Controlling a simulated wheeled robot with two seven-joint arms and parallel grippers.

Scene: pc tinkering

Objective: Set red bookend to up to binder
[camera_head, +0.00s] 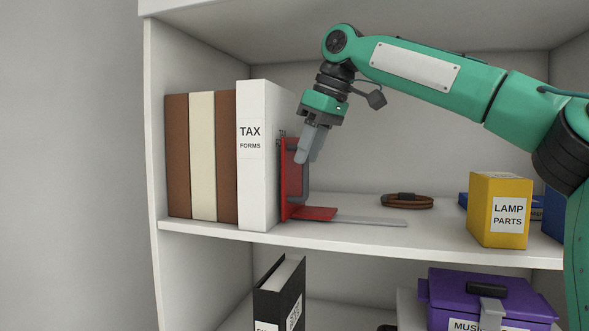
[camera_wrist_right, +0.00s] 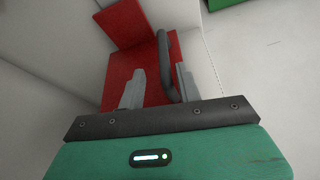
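The red bookend (camera_head: 290,190) stands upright on the shelf, its flat foot (camera_head: 312,213) pointing right. It is close to the right side of the white TAX FORMS binder (camera_head: 257,160); I cannot tell whether they touch. My right gripper (camera_head: 309,145) is at the upper part of the bookend, on its right side. In the right wrist view the fingers (camera_wrist_right: 159,85) are apart, with the bookend's dark handle (camera_wrist_right: 169,65) between them, nearer the right finger. The red face (camera_wrist_right: 150,75) lies beyond them. My left gripper is not in view.
Brown and cream binders (camera_head: 203,155) stand left of the white one. A thin grey strip (camera_head: 370,220) lies right of the bookend's foot. A coiled brown belt (camera_head: 405,201) and yellow LAMP PARTS box (camera_head: 492,210) are further right. A black binder (camera_head: 277,295) and purple case (camera_head: 485,300) are below.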

